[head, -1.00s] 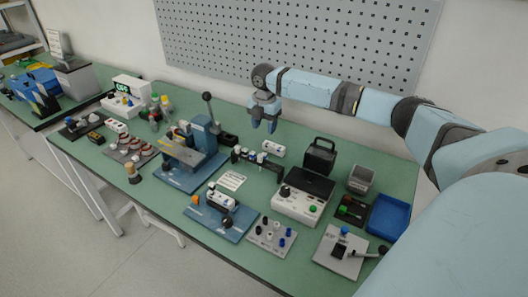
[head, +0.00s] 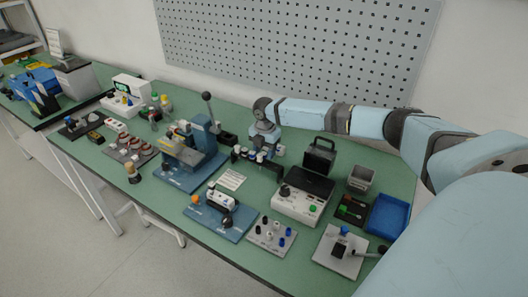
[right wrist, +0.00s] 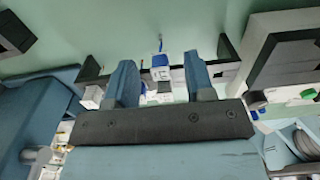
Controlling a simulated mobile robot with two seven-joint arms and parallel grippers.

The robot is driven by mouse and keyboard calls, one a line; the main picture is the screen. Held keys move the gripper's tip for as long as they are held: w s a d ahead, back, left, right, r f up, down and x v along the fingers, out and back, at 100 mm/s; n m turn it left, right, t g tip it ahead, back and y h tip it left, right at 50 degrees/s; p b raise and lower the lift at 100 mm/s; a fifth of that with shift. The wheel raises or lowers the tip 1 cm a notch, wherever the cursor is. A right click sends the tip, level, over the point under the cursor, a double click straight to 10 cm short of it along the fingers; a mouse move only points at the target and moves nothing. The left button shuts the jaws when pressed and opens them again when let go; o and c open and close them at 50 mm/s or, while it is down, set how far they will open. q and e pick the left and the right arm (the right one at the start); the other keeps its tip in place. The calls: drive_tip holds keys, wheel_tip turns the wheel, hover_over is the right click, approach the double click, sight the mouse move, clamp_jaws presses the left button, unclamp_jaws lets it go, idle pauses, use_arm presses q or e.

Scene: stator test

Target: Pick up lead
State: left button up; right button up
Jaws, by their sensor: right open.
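My right gripper (head: 265,146) is low over the table, at a black rack (head: 270,167) that holds several small white-bodied pieces. In the right wrist view the gripper (right wrist: 160,72) is open. A small white piece with a blue part (right wrist: 160,60) stands between its fingertips, with no visible grip on it. A thin blue tip shows above this piece and a red one to its left. Which of these is the lead I cannot tell for sure. The gripper partly hides the rack in the head view. My left gripper is not in view.
A blue press (head: 196,150) with a tall lever stands left of the rack. A white tester (head: 300,204) and a black handled box (head: 319,157) stand to the right. A blue tray (head: 388,215) lies at the right edge. A pegboard wall (head: 300,45) is behind.

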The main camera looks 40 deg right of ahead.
clamp_jaws()
drive_tip(key=shift+r, duration=0.1)
wheel_tip(320, 180, up, 20)
idle(0.5)
